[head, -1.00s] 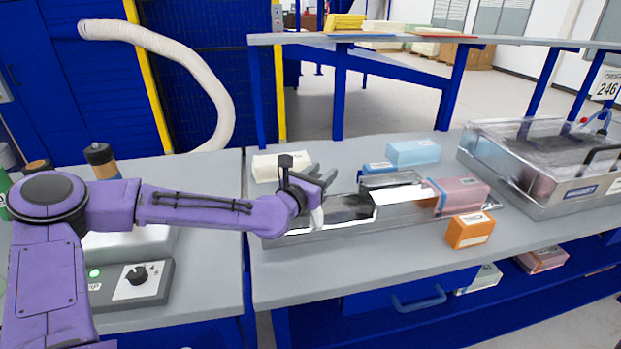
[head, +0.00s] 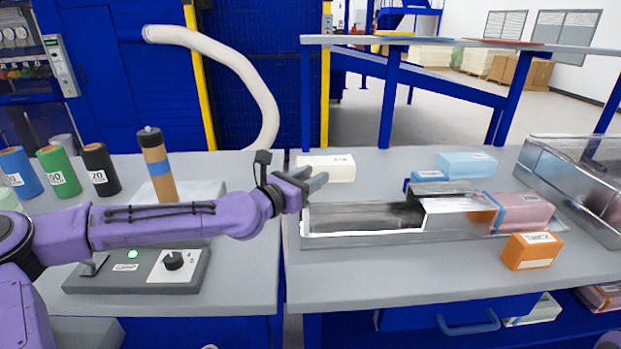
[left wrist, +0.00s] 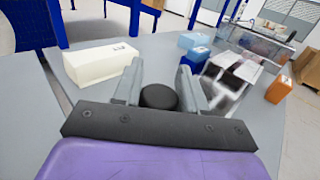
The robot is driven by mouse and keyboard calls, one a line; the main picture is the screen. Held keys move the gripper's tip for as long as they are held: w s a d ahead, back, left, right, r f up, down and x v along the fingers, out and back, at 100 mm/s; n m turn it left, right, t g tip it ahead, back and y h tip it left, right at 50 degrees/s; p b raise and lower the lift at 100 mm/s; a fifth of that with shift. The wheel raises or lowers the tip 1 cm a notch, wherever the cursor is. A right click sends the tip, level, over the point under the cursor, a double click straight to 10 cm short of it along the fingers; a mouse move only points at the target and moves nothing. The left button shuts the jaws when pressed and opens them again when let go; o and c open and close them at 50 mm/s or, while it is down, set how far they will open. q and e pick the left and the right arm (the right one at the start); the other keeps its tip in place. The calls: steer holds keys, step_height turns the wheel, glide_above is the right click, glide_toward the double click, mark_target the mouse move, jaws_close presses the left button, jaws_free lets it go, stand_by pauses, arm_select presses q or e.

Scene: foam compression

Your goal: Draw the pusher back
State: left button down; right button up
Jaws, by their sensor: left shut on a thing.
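My left gripper (head: 314,180) is at the left end of a shiny metal trough (head: 350,239). In the left wrist view, its two fingers (left wrist: 160,80) stand on either side of a round black knob (left wrist: 158,97), which looks like the pusher's handle; the gripper is shut on it. The rest of the pusher is hidden or hard to tell from the trough's reflections. The left stretch of the trough looks empty. A pink block (head: 524,213) with a blue edge sits at the trough's right end, past a raised metal section (head: 455,205). My right gripper is out of view.
A cream block (head: 334,167) lies close behind the gripper. Blue blocks (head: 466,164) stand behind the trough and an orange block (head: 532,250) in front. A control box (head: 140,268) and several coloured rolls (head: 58,170) are on the left table.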

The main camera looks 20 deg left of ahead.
arm_select(q)
steer(key=shift+a+f, duration=0.1)
steer(key=shift+f, duration=0.05)
steer(key=c, duration=0.8)
jaws_free()
steer(key=shift+o, duration=0.2)
steer(key=shift+s+a, duration=0.1)
steer(key=shift+a, duration=0.15)
steer(key=shift+s+d, duration=0.1)
steer(key=shift+s, duration=0.05)
steer(key=p+v, duration=0.4)
steer(key=v, duration=0.6)
steer(key=shift+s, duration=0.15)
